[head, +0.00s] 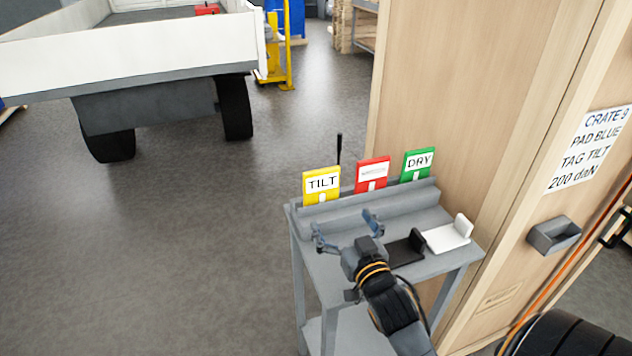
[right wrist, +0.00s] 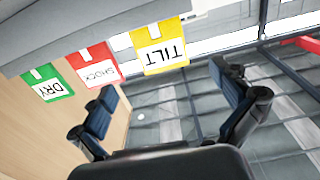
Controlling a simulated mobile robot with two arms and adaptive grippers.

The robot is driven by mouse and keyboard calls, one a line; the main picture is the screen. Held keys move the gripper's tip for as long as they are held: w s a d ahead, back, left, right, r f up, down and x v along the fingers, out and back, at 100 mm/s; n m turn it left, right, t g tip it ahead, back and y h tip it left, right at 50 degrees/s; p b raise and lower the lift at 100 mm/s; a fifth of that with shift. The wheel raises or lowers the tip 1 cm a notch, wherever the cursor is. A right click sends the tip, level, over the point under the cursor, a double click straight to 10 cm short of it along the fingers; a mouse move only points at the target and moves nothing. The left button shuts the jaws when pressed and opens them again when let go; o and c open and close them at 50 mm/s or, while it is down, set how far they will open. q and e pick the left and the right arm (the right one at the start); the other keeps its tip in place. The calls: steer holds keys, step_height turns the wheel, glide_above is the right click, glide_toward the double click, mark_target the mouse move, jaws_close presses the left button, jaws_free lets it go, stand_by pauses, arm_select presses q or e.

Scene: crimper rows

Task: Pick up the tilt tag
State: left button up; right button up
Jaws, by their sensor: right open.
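The tilt tag (head: 321,186) is a yellow card with a white label reading TILT. It stands upright in the rack at the left end of a small grey stand (head: 333,268). In the right wrist view the tilt tag (right wrist: 160,47) appears upside down, ahead of the fingers. My right gripper (head: 347,228) is open and empty, in front of and a little below the tag, apart from it. Its fingers (right wrist: 165,88) also show in the right wrist view, with nothing between them. My left gripper is not in view.
A red tag (head: 372,174) and a green DRY tag (head: 418,163) stand to the right in the rack. A black piece (head: 408,248) and a white piece (head: 448,236) lie on the stand. A tall wooden crate (head: 460,110) borders the right.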

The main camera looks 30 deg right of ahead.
mark_target(322, 187)
steer(key=x, duration=0.2)
steer(key=p+x, duration=0.1)
steer(key=x, duration=0.3)
steer(key=shift+w+r+p, duration=0.25)
steer(key=shift+p, duration=0.15)
steer(key=shift+w+d+f, duration=0.1)
steer(key=shift+w, duration=0.25)
steer(key=shift+r+p+x, duration=0.2)
steer(key=shift+p+x, duration=0.6)
steer(key=shift+x, duration=0.35)
steer(key=shift+p+x, duration=0.3)
steer(key=shift+x, duration=0.7)
steer(key=shift+w+d+f, duration=0.15)
steer(key=shift+w+f, duration=0.15)
steer(key=shift+w, duration=0.15)
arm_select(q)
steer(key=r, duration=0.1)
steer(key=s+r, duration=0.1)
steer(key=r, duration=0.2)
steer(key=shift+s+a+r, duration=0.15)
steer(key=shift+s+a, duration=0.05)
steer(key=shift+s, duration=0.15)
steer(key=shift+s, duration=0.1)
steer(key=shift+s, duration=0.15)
arm_select(e)
steer(key=c, duration=1)
